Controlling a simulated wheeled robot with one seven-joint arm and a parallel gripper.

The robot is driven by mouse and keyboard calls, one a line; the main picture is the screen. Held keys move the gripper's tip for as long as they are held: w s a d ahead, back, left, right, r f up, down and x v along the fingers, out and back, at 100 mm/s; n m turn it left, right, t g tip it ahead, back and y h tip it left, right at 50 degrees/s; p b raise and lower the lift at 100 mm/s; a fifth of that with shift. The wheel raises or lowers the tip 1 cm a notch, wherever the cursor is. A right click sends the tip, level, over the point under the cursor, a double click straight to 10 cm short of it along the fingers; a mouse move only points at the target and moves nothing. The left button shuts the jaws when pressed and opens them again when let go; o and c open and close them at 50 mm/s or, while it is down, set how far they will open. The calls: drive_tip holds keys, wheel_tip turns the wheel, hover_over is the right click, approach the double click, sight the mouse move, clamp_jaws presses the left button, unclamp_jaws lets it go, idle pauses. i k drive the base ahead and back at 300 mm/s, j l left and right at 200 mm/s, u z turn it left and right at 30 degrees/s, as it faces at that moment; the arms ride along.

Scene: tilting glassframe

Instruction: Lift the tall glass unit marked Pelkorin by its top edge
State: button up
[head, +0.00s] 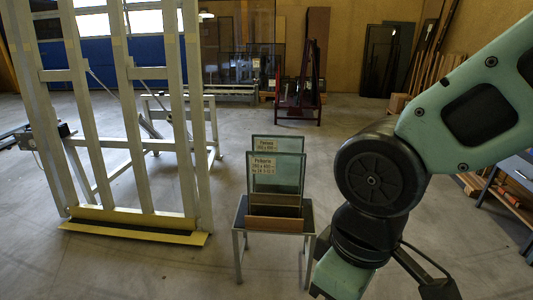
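Two glass panes stand upright, one behind the other, on a small metal-legged table. The front pane (290,175) carries a white label whose top line seems to read Pelkorin; the smaller print is hard to make out. The rear pane (293,142) shows only its upper part above the front one, with another label, perhaps Panova. The front pane's top edge is bare and nothing touches it. Its lower part is hidden behind a brown wooden holder (275,224). My arm fills the right side, apart from the panes; my gripper cannot be seen.
The small table (238,222) stands on open concrete floor. A large pale tilting frame (137,150) with a yellow foot ledge (130,230) stands to the left. A dark red rack (298,95) stands behind the panes. A workbench (520,170) is at the right edge.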

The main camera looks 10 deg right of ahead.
sight(275, 181)
drive_tip(key=i+j+z, duration=0.1)
drive_tip(key=i+z, duration=0.35)
drive_tip(key=i, duration=1.35)
